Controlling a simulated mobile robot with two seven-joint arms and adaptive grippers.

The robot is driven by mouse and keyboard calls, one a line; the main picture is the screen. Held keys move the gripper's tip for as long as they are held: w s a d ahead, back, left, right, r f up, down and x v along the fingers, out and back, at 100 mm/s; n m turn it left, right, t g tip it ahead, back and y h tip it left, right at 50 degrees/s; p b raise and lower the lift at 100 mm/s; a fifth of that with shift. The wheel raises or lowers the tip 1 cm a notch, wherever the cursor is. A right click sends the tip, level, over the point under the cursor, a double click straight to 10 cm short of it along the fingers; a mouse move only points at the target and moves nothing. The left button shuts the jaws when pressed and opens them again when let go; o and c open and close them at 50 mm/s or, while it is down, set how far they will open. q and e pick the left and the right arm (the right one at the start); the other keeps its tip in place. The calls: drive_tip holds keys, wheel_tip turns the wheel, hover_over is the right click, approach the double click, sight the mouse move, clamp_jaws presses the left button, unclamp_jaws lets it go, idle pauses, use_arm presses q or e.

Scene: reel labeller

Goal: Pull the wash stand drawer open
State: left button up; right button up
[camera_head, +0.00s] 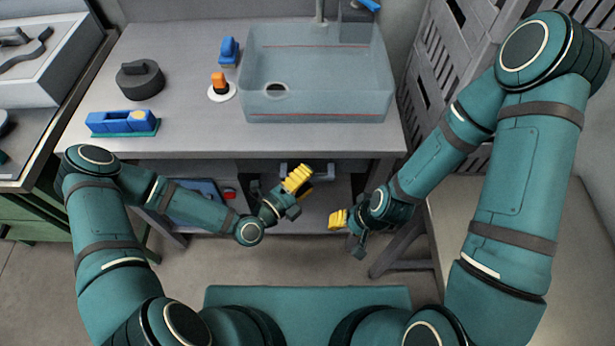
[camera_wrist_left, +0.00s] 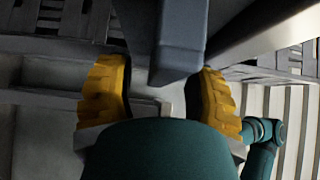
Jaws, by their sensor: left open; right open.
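The wash stand (camera_head: 200,143) has a grey top with a clear basin (camera_head: 315,80) set in it. Below its front edge a blue-grey handle (camera_head: 325,172) shows, partly hidden by my left gripper. My left gripper (camera_head: 298,180) is at this handle, under the counter edge. In the left wrist view a blue-grey bar, seemingly the handle (camera_wrist_left: 180,55), lies between the two spread yellow fingers, with gaps beside it. The drawer front is mostly hidden from above. My right gripper (camera_head: 338,219) is open and empty, to the right and nearer to me.
A black round item (camera_head: 140,80), a blue block on a green base (camera_head: 122,122), an orange-topped item (camera_head: 220,86) and a blue item (camera_head: 228,51) stand on the counter. A blue box (camera_head: 192,200) is below. Grey crates (camera_head: 440,75) stand at right.

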use_arm(q)
drive_tip(key=shift+w+d, duration=0.2)
drive_tip(key=shift+d, duration=0.05)
drive_tip(key=shift+c, duration=0.4)
clamp_jaws()
